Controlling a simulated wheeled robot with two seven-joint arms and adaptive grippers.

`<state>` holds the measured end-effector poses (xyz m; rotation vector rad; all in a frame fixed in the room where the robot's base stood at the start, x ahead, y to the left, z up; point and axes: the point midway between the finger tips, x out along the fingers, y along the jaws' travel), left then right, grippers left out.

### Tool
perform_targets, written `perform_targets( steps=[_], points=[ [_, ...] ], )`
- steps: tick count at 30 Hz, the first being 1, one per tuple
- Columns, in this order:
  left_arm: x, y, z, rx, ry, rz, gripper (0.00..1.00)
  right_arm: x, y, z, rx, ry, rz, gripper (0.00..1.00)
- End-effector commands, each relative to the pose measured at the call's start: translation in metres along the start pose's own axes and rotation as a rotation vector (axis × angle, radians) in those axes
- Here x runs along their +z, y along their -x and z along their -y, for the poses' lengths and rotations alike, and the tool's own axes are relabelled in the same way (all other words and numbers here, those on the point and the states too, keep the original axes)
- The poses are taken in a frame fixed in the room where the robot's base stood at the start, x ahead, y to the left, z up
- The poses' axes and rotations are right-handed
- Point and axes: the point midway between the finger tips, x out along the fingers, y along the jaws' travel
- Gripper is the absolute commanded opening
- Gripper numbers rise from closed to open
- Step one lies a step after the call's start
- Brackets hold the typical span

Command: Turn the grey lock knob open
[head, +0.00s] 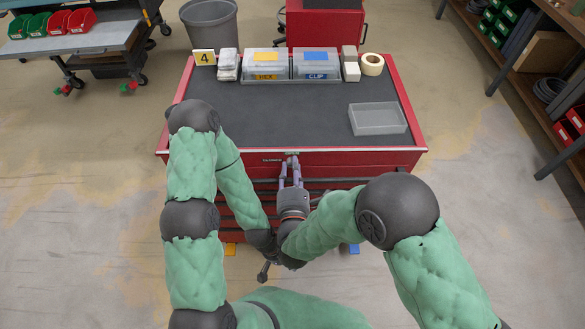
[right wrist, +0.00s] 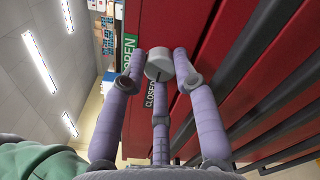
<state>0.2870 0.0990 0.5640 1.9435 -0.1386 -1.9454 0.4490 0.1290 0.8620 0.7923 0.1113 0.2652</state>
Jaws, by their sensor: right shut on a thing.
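The grey lock knob (right wrist: 159,64) sits on the red cabinet front. A green OPEN label (right wrist: 129,50) is beside it and a dark CLOSED label (right wrist: 150,95) is below it. A dark line on the knob's face points down, near the CLOSED label. My right gripper (right wrist: 155,75) is shut on the knob, with purple fingers on either side and a third below. In the head view the right gripper (head: 291,165) reaches the cabinet's top front edge, at the knob (head: 292,155). My left arm's end (head: 263,243) is low in front of the cabinet, its fingers mostly hidden.
The red cabinet's dark top (head: 290,115) holds a clear tray (head: 377,118), two labelled bins (head: 290,66), tape (head: 372,64) and a number 4 sign (head: 204,57). My two arms are close together in front of the drawers.

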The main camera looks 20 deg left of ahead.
Motion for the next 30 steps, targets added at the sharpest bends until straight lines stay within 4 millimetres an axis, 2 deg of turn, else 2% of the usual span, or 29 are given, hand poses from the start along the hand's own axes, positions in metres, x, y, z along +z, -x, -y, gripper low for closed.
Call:
perform_targets(
  steps=[11, 30],
  points=[
    [0.0001, 0.0023, -0.0008, 0.000, 0.000, 0.000, 0.40, 0.0000, 0.0000, 0.0001, -0.001, -0.188, 0.000, 0.00],
    [0.0001, 0.0022, -0.0008, 0.000, 0.000, 0.000, 0.40, -0.0005, 0.0001, 0.0006, -0.001, -0.790, -0.001, 0.00]
  ],
)
